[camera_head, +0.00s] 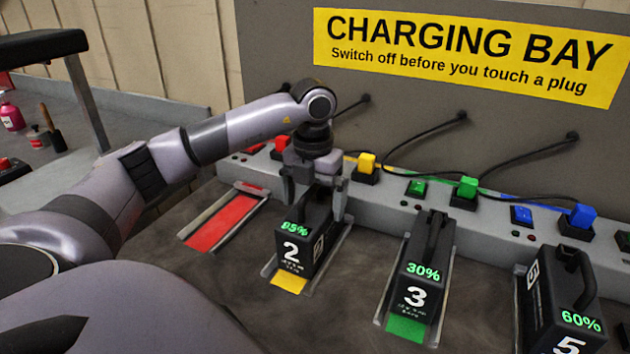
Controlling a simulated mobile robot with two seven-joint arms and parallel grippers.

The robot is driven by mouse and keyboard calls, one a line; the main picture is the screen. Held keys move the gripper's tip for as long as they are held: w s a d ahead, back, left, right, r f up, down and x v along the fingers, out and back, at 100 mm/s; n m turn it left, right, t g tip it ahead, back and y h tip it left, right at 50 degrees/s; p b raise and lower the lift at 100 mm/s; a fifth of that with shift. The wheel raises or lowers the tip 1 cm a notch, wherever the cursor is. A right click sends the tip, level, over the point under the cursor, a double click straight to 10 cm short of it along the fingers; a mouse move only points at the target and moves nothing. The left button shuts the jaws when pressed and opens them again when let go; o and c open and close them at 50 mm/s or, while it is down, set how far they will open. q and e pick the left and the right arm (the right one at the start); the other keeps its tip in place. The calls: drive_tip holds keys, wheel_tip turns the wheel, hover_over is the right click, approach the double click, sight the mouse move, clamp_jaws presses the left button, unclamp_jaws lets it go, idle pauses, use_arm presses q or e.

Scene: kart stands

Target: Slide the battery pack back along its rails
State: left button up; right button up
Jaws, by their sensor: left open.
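My left gripper (314,190) points down over the back part of battery pack 2 (302,240), with its fingers apart on either side of the pack's top. I cannot tell whether the fingers touch the pack, and its handle is mostly hidden behind them. My right gripper is not in view.
Pack 3 (425,275) and pack 5 (560,305) stand to the right, handles up. A red bay (222,222) at left is empty. Behind runs a grey ledge (395,190) with coloured plugs, switches and black cables. A yellow sign (470,50) hangs above.

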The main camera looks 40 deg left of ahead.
sight(303, 220)
use_arm(q)
drive_tip(key=shift+f, duration=1.05)
clamp_jaws()
drive_tip(key=shift+s+d, duration=0.25)
drive_tip(key=shift+s, duration=0.45)
drive_tip(key=shift+s+d, duration=0.2)
drive_tip(key=shift+s, duration=0.5)
drive_tip(key=shift+s+d, duration=0.25)
drive_tip(key=shift+s, duration=0.45)
